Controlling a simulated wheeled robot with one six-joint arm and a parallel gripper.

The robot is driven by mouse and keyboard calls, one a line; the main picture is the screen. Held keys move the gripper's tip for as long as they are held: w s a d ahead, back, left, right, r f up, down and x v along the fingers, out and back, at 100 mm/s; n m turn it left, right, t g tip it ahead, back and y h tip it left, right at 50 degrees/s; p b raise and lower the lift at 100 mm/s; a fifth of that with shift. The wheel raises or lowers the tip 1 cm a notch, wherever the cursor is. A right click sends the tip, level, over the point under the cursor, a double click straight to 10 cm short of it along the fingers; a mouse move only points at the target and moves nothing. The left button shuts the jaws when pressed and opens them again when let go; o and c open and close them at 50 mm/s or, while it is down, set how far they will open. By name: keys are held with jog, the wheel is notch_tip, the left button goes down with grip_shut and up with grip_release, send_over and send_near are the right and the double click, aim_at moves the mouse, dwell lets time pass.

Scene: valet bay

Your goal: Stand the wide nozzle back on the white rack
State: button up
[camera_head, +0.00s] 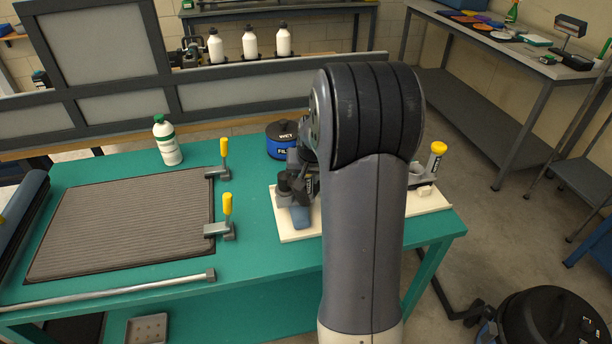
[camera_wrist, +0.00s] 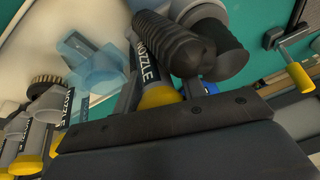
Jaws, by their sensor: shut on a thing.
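My gripper (camera_wrist: 160,85) is shut on a nozzle (camera_wrist: 158,97) with a yellow collar and a black "NOZZLE" label, near the ribbed black cylinder (camera_wrist: 178,45). A clear blue piece (camera_wrist: 95,66) lies beside the label; whether it is part of the held nozzle I cannot tell. The white rack (camera_head: 428,204) lies on the right of the green bench, its middle hidden behind my arm. It also shows in the wrist view (camera_wrist: 40,25). Another yellow-ended nozzle (camera_head: 437,158) stands at its right end. In the head view my arm hides most of the gripper.
A blue filter canister (camera_head: 283,142) stands behind the rack. Two yellow-handled clamps (camera_head: 227,205) hold a ribbed grey mat (camera_head: 125,225) to the left. A white bottle with a green cap (camera_head: 167,142) and a metal tube (camera_head: 110,293) are also on the bench.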

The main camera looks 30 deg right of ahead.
jog(key=o, duration=1.8)
jog(key=shift+r, duration=0.1)
jog(key=shift+r+p, duration=3.15)
jog(key=shift+r, duration=1.3)
